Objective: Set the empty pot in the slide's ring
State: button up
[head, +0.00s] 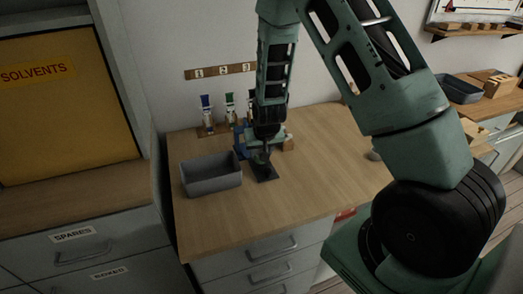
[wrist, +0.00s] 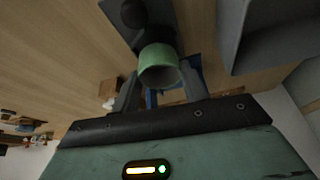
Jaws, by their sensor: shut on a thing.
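My gripper (wrist: 160,82) is shut on a small green pot (wrist: 158,60), whose open mouth faces the wrist camera and looks empty. In the head view my gripper (head: 262,150) points down beside a blue fixture (head: 241,140), and the pot (head: 261,157) shows small and dark below it. A dark flat plate (head: 264,173) lies on the bench just in front of the pot. In the wrist view a black rounded knob (wrist: 134,13) stands on a dark plate beyond the pot. I cannot make out the slide's ring, nor whether the pot touches anything below.
A grey open bin (head: 211,176) stands left of my gripper. Several tubes with coloured tops (head: 229,103) stand at the wall under a numbered strip (head: 220,71). A small wooden block (head: 288,144) is close on the right. The bench (head: 320,155) is mostly clear further right.

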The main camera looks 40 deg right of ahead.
jog(key=shift+f+b, duration=0.8)
jog(key=shift+f, duration=0.3)
dwell(1.8)
dwell(0.3)
jog(key=o, duration=1)
jog(key=shift+o, duration=0.2)
jog(key=shift+r, duration=0.1)
jog(key=shift+p+v, duration=1.8)
jog(key=shift+v, duration=0.7)
jog(key=p+v, duration=0.3)
jog(key=v, duration=1.4)
jog(key=shift+r, duration=0.15)
